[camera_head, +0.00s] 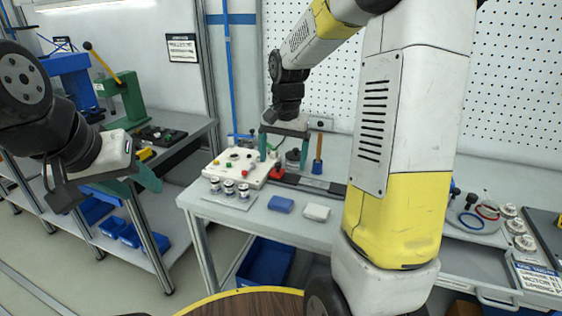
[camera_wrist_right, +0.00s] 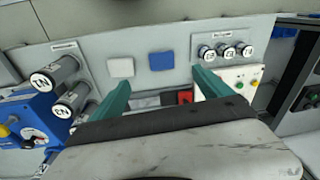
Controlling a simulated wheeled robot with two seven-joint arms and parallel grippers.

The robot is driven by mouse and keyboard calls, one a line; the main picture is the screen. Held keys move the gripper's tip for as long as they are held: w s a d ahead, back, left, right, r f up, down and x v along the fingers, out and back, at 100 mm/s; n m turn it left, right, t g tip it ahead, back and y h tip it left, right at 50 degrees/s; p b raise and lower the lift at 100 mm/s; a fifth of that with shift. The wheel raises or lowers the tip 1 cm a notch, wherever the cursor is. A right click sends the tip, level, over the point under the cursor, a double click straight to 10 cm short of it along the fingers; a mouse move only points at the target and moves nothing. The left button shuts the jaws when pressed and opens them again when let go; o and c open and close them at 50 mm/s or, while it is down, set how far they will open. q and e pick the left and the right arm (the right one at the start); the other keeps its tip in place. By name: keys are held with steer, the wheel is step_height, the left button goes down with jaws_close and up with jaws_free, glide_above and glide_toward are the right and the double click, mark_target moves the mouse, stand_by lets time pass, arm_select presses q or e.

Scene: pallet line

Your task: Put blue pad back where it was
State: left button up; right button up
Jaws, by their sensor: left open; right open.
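The blue pad (camera_head: 281,204) lies flat on the workbench near its front edge, just left of a white pad (camera_head: 317,212). In the right wrist view the blue pad (camera_wrist_right: 161,61) lies beyond the fingertips, with the white pad (camera_wrist_right: 122,67) to its left. My right gripper (camera_head: 283,157) is open and empty above the back of the bench, behind the blue pad; its two teal fingers also show in the right wrist view (camera_wrist_right: 162,92). My left gripper (camera_head: 125,188) is open and empty, off the bench to the left.
A white button box (camera_head: 238,166) stands left of the right gripper, with several metal cylinders (camera_head: 229,188) in front. A red block (camera_head: 277,174) and a dark strip (camera_head: 312,185) lie behind the pads. My right arm hides the middle of the bench.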

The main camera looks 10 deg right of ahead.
steer(key=s+a+r+n+t+y, duration=0.1)
steer(key=s+r, duration=0.4)
steer(key=s, duration=0.5)
steer(key=s+a+r+n+t, duration=0.1)
steer(key=s+r+n+t, duration=0.3)
steer(key=s, duration=0.6)
steer(key=shift+s+r+n+y, duration=0.15)
steer(key=shift+r+n+y, duration=0.25)
steer(key=shift+r+n, duration=0.1)
steer(key=shift+c, duration=0.2)
